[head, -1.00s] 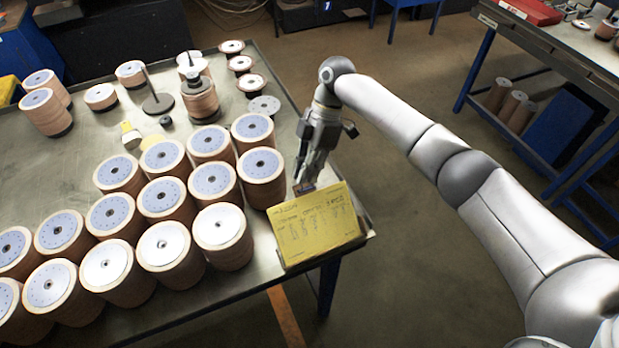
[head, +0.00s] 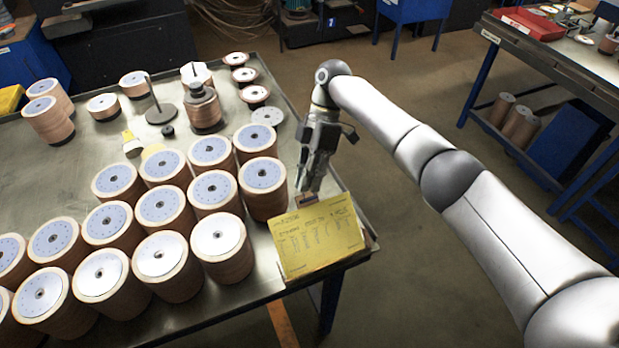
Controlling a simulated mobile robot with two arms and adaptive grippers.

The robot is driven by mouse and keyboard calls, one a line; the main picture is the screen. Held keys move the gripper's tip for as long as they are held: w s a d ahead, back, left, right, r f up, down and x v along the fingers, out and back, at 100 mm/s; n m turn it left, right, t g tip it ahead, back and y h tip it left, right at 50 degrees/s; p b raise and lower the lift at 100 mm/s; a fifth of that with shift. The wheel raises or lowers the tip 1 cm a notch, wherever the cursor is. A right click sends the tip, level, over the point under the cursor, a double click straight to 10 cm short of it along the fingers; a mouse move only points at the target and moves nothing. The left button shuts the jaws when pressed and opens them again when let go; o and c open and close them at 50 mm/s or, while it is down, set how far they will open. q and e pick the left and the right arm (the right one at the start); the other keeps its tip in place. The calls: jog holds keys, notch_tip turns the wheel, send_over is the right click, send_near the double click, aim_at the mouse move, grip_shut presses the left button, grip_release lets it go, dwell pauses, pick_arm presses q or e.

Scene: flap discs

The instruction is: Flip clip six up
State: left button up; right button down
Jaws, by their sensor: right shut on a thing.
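A yellow clipboard or card with handwriting (head: 318,240) lies tilted at the near right corner of the metal table. A small clip (head: 307,199) sits at its top edge. My right gripper (head: 309,188) points down at that clip from above, its fingers shut on it. The fingertips are small in view, so the exact grip is hard to see. No number six can be read on the clip. My left gripper is not in view.
Stacks of flap discs (head: 160,205) stand close to the left of the clipboard on the metal table (head: 200,312). A spindle stand (head: 158,112) and loose discs are farther back. Open floor (head: 420,290) lies to the right, with a second table (head: 560,50) beyond.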

jog(key=c, duration=1.7)
grip_release()
jog(key=shift+f, duration=0.25)
jog(key=shift+w+a, duration=0.1)
jog(key=shift+w, duration=0.1)
jog(key=shift+r, duration=0.25)
jog(key=v, duration=1.1)
jog(key=shift+w, duration=0.2)
jog(key=shift+r, duration=0.15)
